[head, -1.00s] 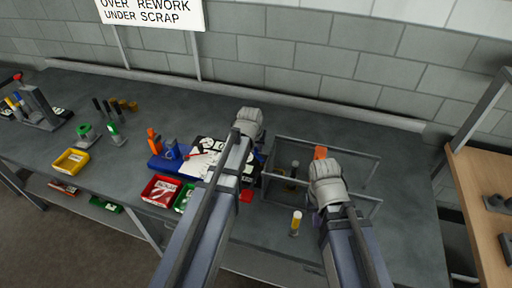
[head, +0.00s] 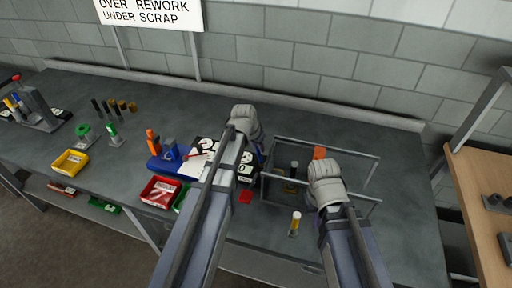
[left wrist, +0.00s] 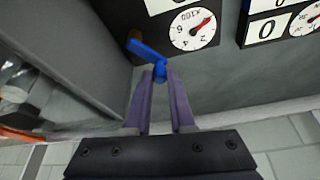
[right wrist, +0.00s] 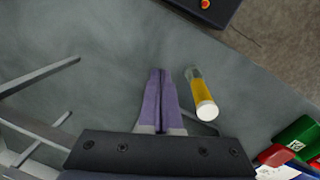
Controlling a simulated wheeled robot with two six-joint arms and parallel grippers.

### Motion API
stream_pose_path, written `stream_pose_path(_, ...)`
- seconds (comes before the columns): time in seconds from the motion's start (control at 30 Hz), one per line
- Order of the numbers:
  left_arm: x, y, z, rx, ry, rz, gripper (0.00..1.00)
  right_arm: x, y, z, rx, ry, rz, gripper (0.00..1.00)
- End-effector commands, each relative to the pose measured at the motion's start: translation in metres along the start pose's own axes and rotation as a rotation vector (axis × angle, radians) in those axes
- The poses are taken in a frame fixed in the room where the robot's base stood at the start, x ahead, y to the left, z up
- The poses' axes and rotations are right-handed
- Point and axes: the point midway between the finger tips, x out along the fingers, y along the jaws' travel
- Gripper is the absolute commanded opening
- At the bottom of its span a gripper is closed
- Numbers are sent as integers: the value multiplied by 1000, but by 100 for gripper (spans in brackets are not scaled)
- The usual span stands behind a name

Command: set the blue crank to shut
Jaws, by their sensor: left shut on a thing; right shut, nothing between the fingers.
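The blue crank (left wrist: 147,52) shows in the left wrist view, its arm slanting down to a knob end between my left fingertips. My left gripper (left wrist: 160,78) is shut on that knob end. Next to the crank is a white dial (left wrist: 193,29) with a red needle on a dark panel. In the head view my left arm and wrist hide the crank, and only a sliver of the left gripper (head: 260,156) shows. My right gripper (right wrist: 159,75) is shut and empty above the grey bench, beside a yellow vial with a white cap (right wrist: 199,92).
An open metal frame (head: 335,146) stands around my right wrist, with an orange block (head: 319,152) by it. A red bin (head: 160,191) and a yellow bin (head: 70,162) sit at the front edge.

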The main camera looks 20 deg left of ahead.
Motion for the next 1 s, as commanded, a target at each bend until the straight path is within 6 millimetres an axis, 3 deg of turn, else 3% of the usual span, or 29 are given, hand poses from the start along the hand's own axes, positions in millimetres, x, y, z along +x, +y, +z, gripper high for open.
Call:
stream_pose_path(0.5, 4, 11, -10, 382, -1, 159, 0, 0, 0, 0, 0, 0, 0, 0)
stream_pose_path(1.0, 5, 16, -11, 527, -1, 218, 0, 0, 0, 0, 0, 0, 0, 0)
